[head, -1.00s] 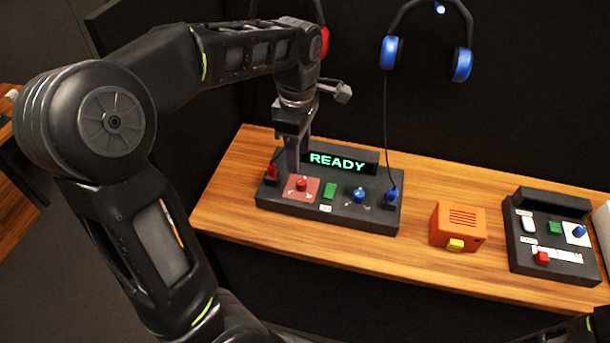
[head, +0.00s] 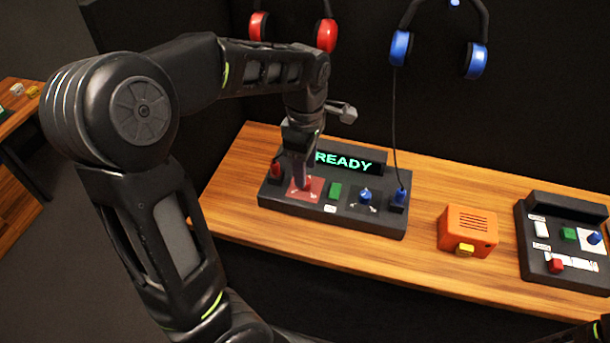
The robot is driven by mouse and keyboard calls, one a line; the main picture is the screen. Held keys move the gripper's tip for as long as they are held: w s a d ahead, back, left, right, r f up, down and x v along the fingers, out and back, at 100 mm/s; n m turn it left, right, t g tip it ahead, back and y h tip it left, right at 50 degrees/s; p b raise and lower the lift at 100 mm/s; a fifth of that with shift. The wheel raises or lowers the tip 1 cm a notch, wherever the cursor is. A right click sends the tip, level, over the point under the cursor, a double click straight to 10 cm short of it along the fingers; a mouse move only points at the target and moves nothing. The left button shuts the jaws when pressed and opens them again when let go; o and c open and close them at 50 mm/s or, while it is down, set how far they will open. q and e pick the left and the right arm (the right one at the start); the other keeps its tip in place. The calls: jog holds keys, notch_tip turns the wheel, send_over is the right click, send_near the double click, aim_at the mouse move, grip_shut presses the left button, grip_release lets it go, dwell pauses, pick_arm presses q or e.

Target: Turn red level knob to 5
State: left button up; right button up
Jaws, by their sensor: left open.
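The red level knob (head: 308,184) sits on a red square plate (head: 297,194) at the left of a black panel (head: 330,212). The panel's display (head: 345,161) reads READY in green. My left gripper (head: 303,182) points down right at the red knob, its fingers partly in front of it. Its jaws are open; whether the fingers straddle or touch the knob is hard to tell. The knob's pointer and most of its scale are hidden or too small to read. My right gripper is not seen; only a bit of dark arm shows at the lower right corner.
A green button (head: 335,191), a blue knob (head: 365,196), and red (head: 276,169) and blue (head: 401,196) plugs share the panel. An orange box (head: 468,232) and a second black panel (head: 565,240) stand to the right. Headphones (head: 400,48) hang behind, with a cord to the blue plug.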

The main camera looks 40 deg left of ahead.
pick_arm(q)
jog(key=shift+f, duration=1.65)
jog(key=shift+c, duration=0.4)
grip_shut()
